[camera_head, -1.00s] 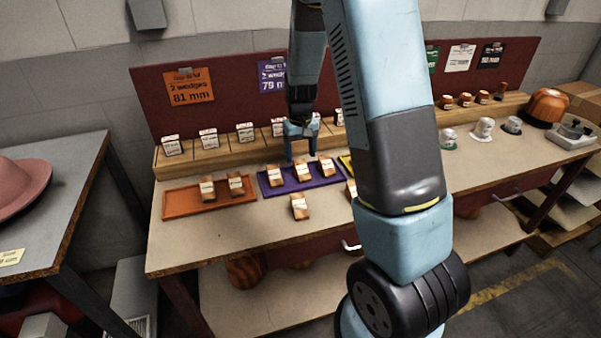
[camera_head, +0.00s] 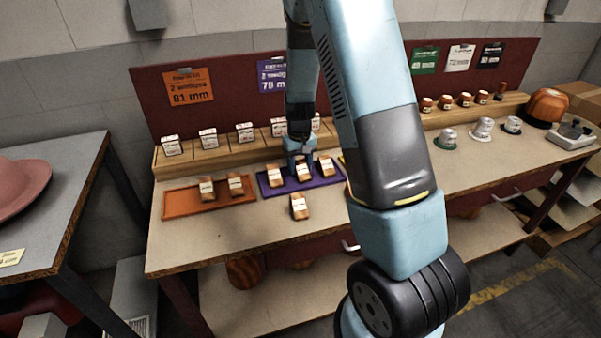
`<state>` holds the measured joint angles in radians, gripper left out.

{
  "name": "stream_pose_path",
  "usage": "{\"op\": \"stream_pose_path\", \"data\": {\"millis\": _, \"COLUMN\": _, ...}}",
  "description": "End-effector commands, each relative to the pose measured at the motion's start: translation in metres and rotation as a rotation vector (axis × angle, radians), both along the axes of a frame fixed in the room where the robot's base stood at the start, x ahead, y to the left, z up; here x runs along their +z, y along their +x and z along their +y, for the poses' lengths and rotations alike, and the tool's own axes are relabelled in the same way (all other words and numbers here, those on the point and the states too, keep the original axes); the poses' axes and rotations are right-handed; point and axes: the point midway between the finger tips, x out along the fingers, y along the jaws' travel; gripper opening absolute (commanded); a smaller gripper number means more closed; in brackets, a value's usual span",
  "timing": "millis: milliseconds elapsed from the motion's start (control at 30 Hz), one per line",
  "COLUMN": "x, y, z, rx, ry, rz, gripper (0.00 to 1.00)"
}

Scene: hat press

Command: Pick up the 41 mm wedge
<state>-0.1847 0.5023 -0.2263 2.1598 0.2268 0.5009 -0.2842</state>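Several small wooden wedges with white labels are in view, and the labels are too small to read, so I cannot tell which is the 41 mm one. A row of wedges, with a left wedge (camera_head: 275,176), a middle wedge (camera_head: 305,172) and a right wedge (camera_head: 326,167), stands on the purple tray (camera_head: 322,184). A single wedge (camera_head: 299,207) stands on the bare bench in front of it. My gripper (camera_head: 299,162) points down over the purple tray, just behind the middle wedge. Its fingertips are small and partly hidden, so the finger gap and any contact are unclear.
Two wedges (camera_head: 207,189) stand on the orange tray (camera_head: 180,204) to the left. A wooden ledge (camera_head: 190,157) with labelled cards runs behind the trays. My arm hides the bench's middle. Wooden and pale items (camera_head: 482,128) stand at the right. The bench's front left (camera_head: 215,240) is clear.

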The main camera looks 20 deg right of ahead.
Motion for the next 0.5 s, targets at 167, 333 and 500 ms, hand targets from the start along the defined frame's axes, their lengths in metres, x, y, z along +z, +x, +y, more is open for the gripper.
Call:
{"op": "stream_pose_path", "data": {"millis": 167, "x": 0.0002, "y": 0.0001, "z": 0.0002, "rx": 0.0, "ry": 0.0, "rz": 0.0, "gripper": 0.33}}
{"op": "stream_pose_path", "data": {"millis": 333, "x": 0.0002, "y": 0.0001, "z": 0.0002, "rx": 0.0, "ry": 0.0, "rz": 0.0, "gripper": 0.17}}
{"op": "stream_pose_path", "data": {"millis": 500, "x": 0.0003, "y": 0.0001, "z": 0.0003, "rx": 0.0, "ry": 0.0, "rz": 0.0, "gripper": 0.16}}
